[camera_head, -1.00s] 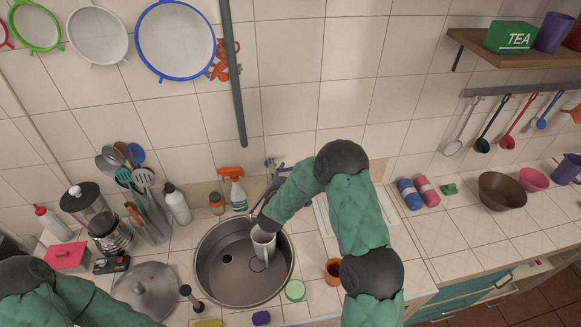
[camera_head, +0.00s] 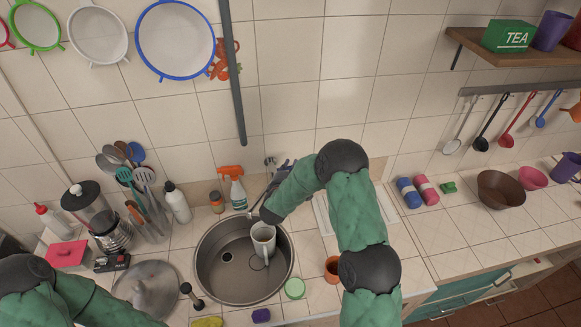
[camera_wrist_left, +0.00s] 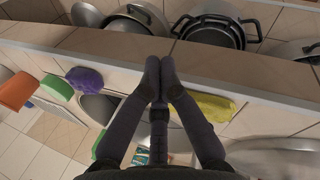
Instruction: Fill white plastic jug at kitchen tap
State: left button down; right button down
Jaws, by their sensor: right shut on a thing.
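The white jug (camera_head: 263,236) is in the round steel sink (camera_head: 228,283), at its right side, with its open top facing up and its handle toward the front. My right gripper (camera_head: 266,220) is at the jug's back edge and shut on it; its fingers are mostly hidden behind my dark wrist. The tap (camera_head: 271,163) is behind the sink, partly covered by my arm. No water stream can be made out. My left gripper (camera_wrist_left: 160,65) is shut and empty in the left wrist view, by the counter's front edge; the head view does not show its fingers.
A spray bottle (camera_head: 236,190) and a small jar (camera_head: 216,202) stand behind the sink. A green container (camera_head: 295,289), an orange cup (camera_head: 333,270) and a purple sponge (camera_head: 261,315) lie around its front right. A metal lid (camera_head: 147,290) is left. Pots (camera_wrist_left: 212,30) show below the counter.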

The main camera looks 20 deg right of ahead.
jog(key=shift+a, duration=0.1)
jog(key=shift+s+a+m+g+h+p, duration=0.25)
jog(key=shift+s+m+g+h, duration=0.2)
jog(key=shift+m+g+h, duration=0.55)
jog(key=shift+s+a+m+g+h+p, duration=0.2)
jog(key=shift+s+m+g+h, duration=0.25)
jog(key=shift+m+g+h, duration=0.55)
jog(key=shift+s+a+m+g+h+p, duration=0.25)
jog(key=shift+s+m+g+h, duration=0.4)
jog(key=shift+g, duration=0.65)
jog(key=shift+w+m, duration=0.15)
jog(key=shift+m, duration=0.1)
jog(key=c, duration=1.1)
grip_release()
jog(key=v, duration=1.2)
